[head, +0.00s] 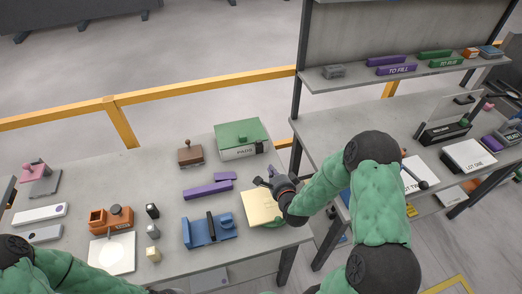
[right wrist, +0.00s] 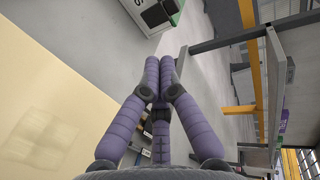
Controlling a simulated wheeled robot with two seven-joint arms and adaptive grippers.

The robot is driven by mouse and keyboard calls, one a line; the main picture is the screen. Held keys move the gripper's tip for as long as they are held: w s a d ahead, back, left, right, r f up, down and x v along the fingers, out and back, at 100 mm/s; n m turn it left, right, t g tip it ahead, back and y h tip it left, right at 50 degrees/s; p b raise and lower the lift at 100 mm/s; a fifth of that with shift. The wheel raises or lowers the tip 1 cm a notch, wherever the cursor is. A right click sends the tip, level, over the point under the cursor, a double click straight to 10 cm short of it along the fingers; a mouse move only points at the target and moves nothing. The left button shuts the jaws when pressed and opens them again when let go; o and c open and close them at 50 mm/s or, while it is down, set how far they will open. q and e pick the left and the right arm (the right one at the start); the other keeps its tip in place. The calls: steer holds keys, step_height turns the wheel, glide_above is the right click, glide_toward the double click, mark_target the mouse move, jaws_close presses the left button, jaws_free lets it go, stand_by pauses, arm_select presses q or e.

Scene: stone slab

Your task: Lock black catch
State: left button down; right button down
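A box with a green lid (head: 240,132) and a pale front marked PADS stands at the back right of the near bench, its lid down. A small black catch (head: 259,147) is on its front at the right end; I cannot tell its position. Part of this box, with a dark piece (right wrist: 156,14), shows at the top of the right wrist view. My right gripper (head: 268,179) is in front of the box, apart from it. Its fingertips (right wrist: 160,62) are together with nothing between them.
A cream block (head: 261,207) lies beneath my right gripper. A blue fixture (head: 208,231), purple bars (head: 207,190) and a brown stamp block (head: 190,154) are to the left. A second bench (head: 395,115) with a shelf stands right, across a gap.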

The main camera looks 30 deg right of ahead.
steer(key=shift+s, duration=0.1)
steer(key=b, duration=0.1)
glide_toward(260, 144)
steer(key=w+f, duration=0.2)
steer(key=w, duration=0.1)
steer(key=w+d+f, duration=0.1)
steer(key=shift+w, duration=0.4)
steer(key=shift+w+d, duration=0.2)
steer(key=shift+w, duration=0.45)
steer(key=b+x, duration=0.2)
steer(key=x, duration=0.1)
steer(key=shift+w+r+b, duration=0.3)
steer(key=shift+w+r, duration=0.05)
steer(key=shift+r, duration=0.15)
